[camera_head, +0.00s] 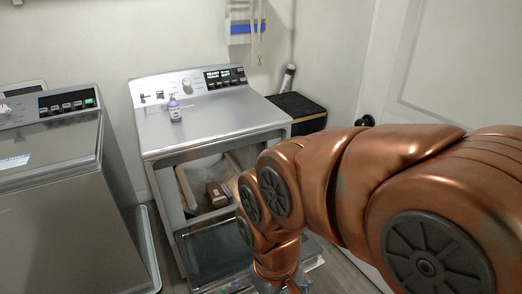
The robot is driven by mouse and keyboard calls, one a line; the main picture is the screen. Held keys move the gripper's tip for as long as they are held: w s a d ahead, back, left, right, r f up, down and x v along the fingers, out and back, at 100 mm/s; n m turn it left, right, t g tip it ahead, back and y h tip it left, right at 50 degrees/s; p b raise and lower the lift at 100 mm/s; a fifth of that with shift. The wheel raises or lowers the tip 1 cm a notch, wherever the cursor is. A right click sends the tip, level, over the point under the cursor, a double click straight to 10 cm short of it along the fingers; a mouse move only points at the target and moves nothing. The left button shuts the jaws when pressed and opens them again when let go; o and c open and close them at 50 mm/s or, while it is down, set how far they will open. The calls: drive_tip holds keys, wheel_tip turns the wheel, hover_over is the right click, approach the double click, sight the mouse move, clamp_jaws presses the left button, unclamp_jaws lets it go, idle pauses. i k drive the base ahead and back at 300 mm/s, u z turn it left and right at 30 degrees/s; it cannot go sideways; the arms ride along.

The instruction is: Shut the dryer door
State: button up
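The silver dryer (205,122) stands in the middle, with its control panel at the back. Its front opening shows, and its door (212,252) hangs open, folded down toward me with a dark inner panel. My copper arm comes in from the right and covers the right part of the opening and door. The end of my arm, at my gripper (290,284), is over or beside the door's right side at the bottom of the picture. The fingers are mostly hidden and cut off. I cannot tell whether they touch the door or are open.
A brown object (216,193) is inside the dryer. A purple bottle (174,109) stands on top. The washer (60,200) is at left, with a narrow floor gap between the machines. A black-topped bin (297,105) stands behind right. A white room door (450,75) is at right.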

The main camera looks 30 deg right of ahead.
sight(216, 259)
drive_tip(key=z, duration=0.4)
drive_tip(key=k, duration=0.15)
drive_tip(key=z, duration=1.95)
drive_tip(key=k, duration=1.5)
drive_tip(key=u, duration=1.75)
drive_tip(key=i, duration=0.5)
drive_tip(key=u, duration=0.05)
